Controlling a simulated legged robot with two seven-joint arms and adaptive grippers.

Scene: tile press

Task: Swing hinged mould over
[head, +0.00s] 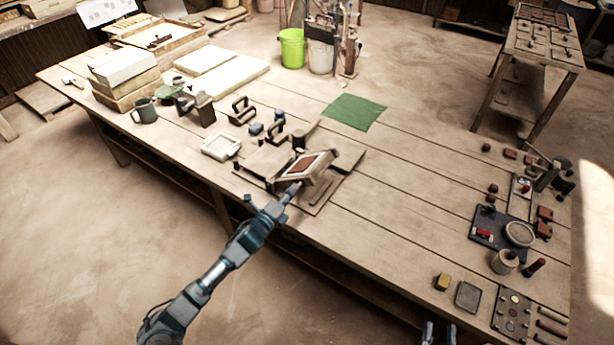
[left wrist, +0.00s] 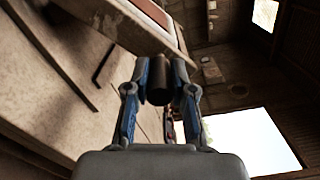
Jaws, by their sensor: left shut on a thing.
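The hinged mould (head: 322,172) is a pale wooden frame with a reddish-brown panel inside. It stands tilted up off its wooden base (head: 322,195) on the bench. Its edge and red panel also show at the top of the left wrist view (left wrist: 128,22). My left gripper (head: 295,187) is at the mould's near edge. In the left wrist view its fingers (left wrist: 159,80) are shut on a dark round handle (left wrist: 159,88). My right gripper (head: 439,330) shows only at the bottom edge of the head view, its two fingers apart, with nothing seen between them.
A small white frame (head: 221,146) lies left of the mould, with dark metal tools (head: 243,110) behind it. A green cloth (head: 354,112) lies farther back. A dark tray (head: 490,232) and small items fill the right end. The bench between cloth and tray is clear.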

